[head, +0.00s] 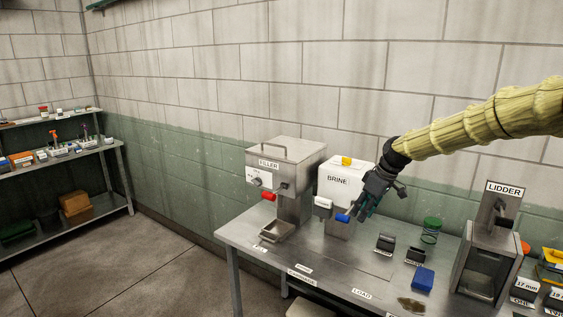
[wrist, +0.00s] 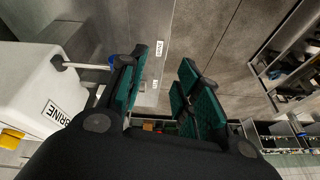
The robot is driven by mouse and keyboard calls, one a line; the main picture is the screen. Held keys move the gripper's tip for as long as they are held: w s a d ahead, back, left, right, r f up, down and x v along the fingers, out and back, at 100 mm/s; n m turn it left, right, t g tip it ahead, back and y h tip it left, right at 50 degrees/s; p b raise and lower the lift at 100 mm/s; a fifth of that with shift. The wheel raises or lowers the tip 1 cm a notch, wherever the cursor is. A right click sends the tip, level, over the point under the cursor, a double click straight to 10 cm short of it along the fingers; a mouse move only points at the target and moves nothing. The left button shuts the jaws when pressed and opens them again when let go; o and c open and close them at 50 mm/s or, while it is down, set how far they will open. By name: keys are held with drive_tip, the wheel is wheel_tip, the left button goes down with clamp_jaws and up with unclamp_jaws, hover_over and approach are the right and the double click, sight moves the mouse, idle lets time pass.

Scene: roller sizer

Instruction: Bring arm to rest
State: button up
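My arm (head: 480,122), in a yellow ribbed sleeve, reaches in from the right side of the head view. My gripper (head: 369,205) hangs at its end, in front of the right side of the white BRINE dispenser (head: 338,187) and close to its blue handle (head: 342,218). In the wrist view my gripper (wrist: 163,85) has its green-padded fingers spread apart with nothing between them. The BRINE dispenser (wrist: 38,95) stands at the left there. Whether the gripper touches the handle I cannot tell.
The steel table (head: 255,241) holds the FILLER (head: 287,170) at left and the LIDDER (head: 490,245) at right. A green-lidded jar (head: 431,230), dark blocks and a blue block (head: 423,279) stand between. A shelf (head: 62,160) is at far left, with open floor before it.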

drive_tip(key=s+a+f+m+b, duration=0.25)
drive_tip(key=s+f, duration=0.55)
drive_tip(key=f, duration=0.6)
drive_tip(key=s+a+f+m+g+b, duration=0.1)
drive_tip(key=s+a+f, duration=0.2)
drive_tip(key=s+f, duration=0.8)
drive_tip(key=s+a+f+m+b, duration=0.1)
drive_tip(key=s+a+f+b, duration=0.35)
drive_tip(key=f, duration=1.15)
drive_tip(key=s+d+f+m+h, duration=0.1)
drive_tip(key=s+f, duration=0.4)
drive_tip(key=s, duration=0.4)
drive_tip(key=s+d+f+m+h, duration=0.1)
drive_tip(key=s+d+f+m, duration=0.1)
drive_tip(key=s+f, duration=0.45)
drive_tip(key=s+d+f+m+b, duration=0.1)
drive_tip(key=s+d, duration=0.1)
drive_tip(key=s, duration=0.8)
drive_tip(key=s+d+f+m+g+h+b, duration=0.1)
drive_tip(key=s, duration=1)
drive_tip(key=shift+s+d+f, duration=0.15)
drive_tip(key=shift+d, duration=0.25)
